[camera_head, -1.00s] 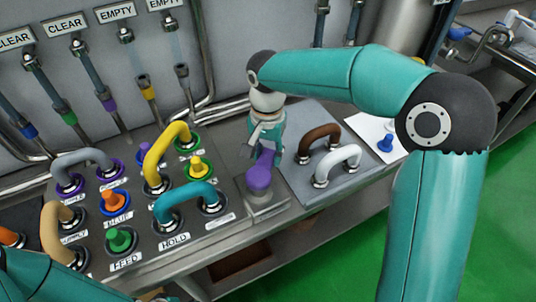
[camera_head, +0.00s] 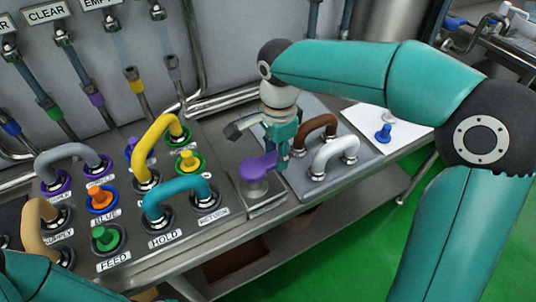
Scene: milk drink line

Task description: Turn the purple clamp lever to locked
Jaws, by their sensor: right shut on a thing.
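The purple clamp lever (camera_head: 256,168) sits on a grey metal block (camera_head: 262,201) at the front edge of the bench. Its round end is over the block, and its arm points back and to the right. My right gripper (camera_head: 276,154) reaches down from above and is shut on the far end of the lever's arm. The fingertips are partly hidden, so the exact contact is hard to see. Part of my left arm shows at the lower left, but its gripper is out of the picture.
Left of the lever is a panel with a teal hose loop (camera_head: 178,187), a yellow loop (camera_head: 157,140) and several coloured plugs. To the right, a grey plate (camera_head: 302,188) holds a brown handle (camera_head: 318,127) and a white handle (camera_head: 334,153). Pipes line the wall behind.

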